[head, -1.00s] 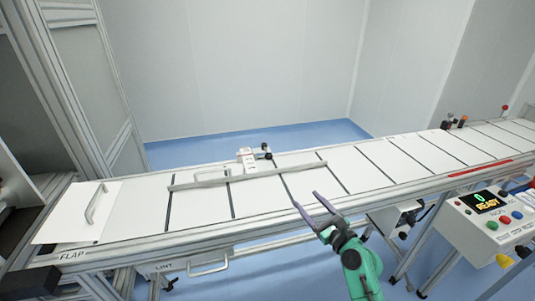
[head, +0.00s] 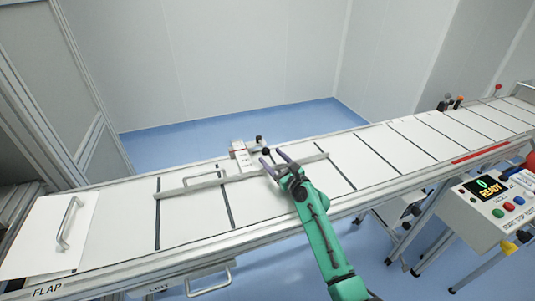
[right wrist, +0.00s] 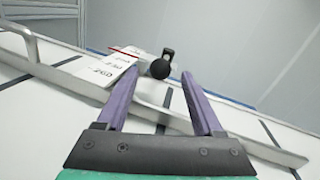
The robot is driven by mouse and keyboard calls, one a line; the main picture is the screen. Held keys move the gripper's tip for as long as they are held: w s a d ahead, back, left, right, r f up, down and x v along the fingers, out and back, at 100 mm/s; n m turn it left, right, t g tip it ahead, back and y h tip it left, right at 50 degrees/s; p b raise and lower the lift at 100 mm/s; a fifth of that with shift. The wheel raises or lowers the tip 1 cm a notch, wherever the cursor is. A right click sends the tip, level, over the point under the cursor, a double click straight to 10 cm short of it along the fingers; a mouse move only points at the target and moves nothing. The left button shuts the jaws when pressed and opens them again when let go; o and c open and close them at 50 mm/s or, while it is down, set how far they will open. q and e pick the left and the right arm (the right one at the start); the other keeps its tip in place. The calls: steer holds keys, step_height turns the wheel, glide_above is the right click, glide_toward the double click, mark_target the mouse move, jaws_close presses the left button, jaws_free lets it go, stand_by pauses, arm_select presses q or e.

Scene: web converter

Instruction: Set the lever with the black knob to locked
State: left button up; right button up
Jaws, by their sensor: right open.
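The lever's black knob (right wrist: 159,69) shows in the right wrist view, ahead of and between my open fingertips, with a gap left to it. In the head view the knob (head: 266,152) lies just beyond my right gripper (head: 273,158). A white label plate (head: 241,153) is left of the knob; it also shows in the right wrist view (right wrist: 104,72), its lettering too small to read surely. My right gripper's purple fingers are open and empty, above the grey bar. My left gripper is not in view.
A long grey bar (head: 190,189) crosses the white conveyor bed in front of the lever. A flap with a handle (head: 68,222) is at the left. A control box (head: 496,206) reading READY stands at the right. Other small levers (head: 450,103) stand at the far right edge.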

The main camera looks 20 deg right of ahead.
mark_target(268, 154)
steer(key=shift+x, duration=1.6)
jaws_close()
